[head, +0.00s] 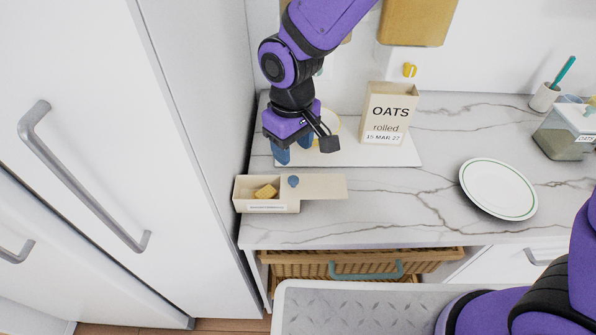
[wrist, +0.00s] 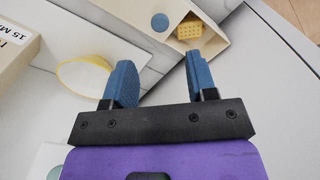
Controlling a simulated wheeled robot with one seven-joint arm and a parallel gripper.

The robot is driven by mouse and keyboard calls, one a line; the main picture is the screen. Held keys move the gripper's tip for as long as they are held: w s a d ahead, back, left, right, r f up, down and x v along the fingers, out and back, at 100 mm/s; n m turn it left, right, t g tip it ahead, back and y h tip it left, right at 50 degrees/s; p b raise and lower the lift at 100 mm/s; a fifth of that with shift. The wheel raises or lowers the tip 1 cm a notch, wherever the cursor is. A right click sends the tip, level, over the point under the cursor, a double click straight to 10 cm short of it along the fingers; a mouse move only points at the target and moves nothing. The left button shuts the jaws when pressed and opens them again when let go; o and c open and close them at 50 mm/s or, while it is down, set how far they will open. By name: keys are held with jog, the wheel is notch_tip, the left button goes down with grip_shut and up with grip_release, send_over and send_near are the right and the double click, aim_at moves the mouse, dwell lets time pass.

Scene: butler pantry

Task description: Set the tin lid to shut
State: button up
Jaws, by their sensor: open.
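The tin (head: 268,207) is a cream rectangular box near the left end of the marble counter. Its flat cream lid (head: 325,186) is slid to the right, sticking out past the tin's right end, and the left part is open. A blue round knob (head: 293,181) sits on the lid near its left edge; it also shows in the wrist view (wrist: 160,22). A yellow block (head: 265,192) lies inside the open part. My gripper (head: 296,150) is open and empty, above and behind the tin, with blue fingers pointing down. In the wrist view its fingers (wrist: 157,75) are apart, touching nothing visible.
A pale board (head: 350,152) lies behind the tin, with an oats box (head: 388,113) on it. A yellow-rimmed round dish (wrist: 85,73) is near my fingers. A plate (head: 498,189) lies to the right. A tall white cabinet (head: 100,120) stands close on the left.

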aim_at(293, 179)
notch_tip(293, 179, down, 9)
dwell(0.4)
